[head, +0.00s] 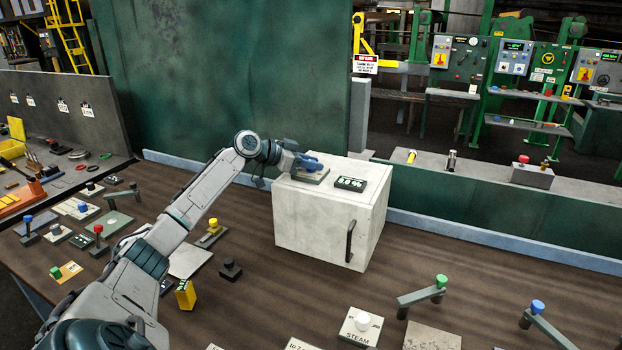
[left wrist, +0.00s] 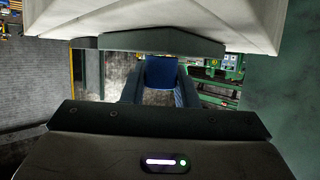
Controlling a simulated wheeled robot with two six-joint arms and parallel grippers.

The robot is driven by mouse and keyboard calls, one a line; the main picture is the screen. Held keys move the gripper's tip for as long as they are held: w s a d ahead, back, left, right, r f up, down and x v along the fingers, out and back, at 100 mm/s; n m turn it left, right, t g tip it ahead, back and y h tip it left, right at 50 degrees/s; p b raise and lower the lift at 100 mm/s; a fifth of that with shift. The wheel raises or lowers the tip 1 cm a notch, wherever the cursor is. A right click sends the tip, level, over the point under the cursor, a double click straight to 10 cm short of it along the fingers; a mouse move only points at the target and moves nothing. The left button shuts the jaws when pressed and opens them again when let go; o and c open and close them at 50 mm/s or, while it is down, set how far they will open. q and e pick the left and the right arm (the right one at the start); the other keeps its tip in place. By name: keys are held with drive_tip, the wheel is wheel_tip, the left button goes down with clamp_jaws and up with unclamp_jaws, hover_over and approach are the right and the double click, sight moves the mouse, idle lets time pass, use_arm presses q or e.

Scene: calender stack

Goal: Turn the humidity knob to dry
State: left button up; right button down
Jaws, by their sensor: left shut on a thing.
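A white box (head: 310,222) with a dark front handle stands at the back middle of the bench. On its top are a small grey-green plate (head: 318,178) and a dark display (head: 350,184) with a lit percent reading that looks like 55. My left gripper (head: 309,162) is over the plate, its blue fingers shut on a knob. In the left wrist view the fingers (left wrist: 159,92) reach forward with a blue piece (left wrist: 160,72) between them. Most of the knob is hidden by the fingers, so its pointer cannot be read. My right gripper is out of view.
Several small knobs, levers and plates cover the bench left of the box. A yellow block (head: 185,295) stands near my left arm. A steam switch (head: 361,326) and green and blue-topped levers are at the front right. A green panel (head: 240,70) rises behind.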

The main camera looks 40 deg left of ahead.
use_arm(q)
drive_tip(key=shift+f+m+g+h+b, duration=0.1)
drive_tip(key=shift+m+g+h+b, duration=0.2)
drive_tip(key=shift+m+h+b, duration=0.25)
drive_tip(key=shift+m+g+h+b, duration=0.4)
drive_tip(key=shift+m+h+b, duration=0.05)
drive_tip(key=shift+b, duration=0.05)
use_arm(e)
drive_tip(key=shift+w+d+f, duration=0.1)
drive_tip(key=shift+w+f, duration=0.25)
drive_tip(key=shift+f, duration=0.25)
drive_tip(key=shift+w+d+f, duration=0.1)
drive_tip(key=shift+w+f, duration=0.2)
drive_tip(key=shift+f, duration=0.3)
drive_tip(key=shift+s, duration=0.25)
use_arm(q)
drive_tip(key=o, duration=0.8)
drive_tip(key=shift+o, duration=0.9)
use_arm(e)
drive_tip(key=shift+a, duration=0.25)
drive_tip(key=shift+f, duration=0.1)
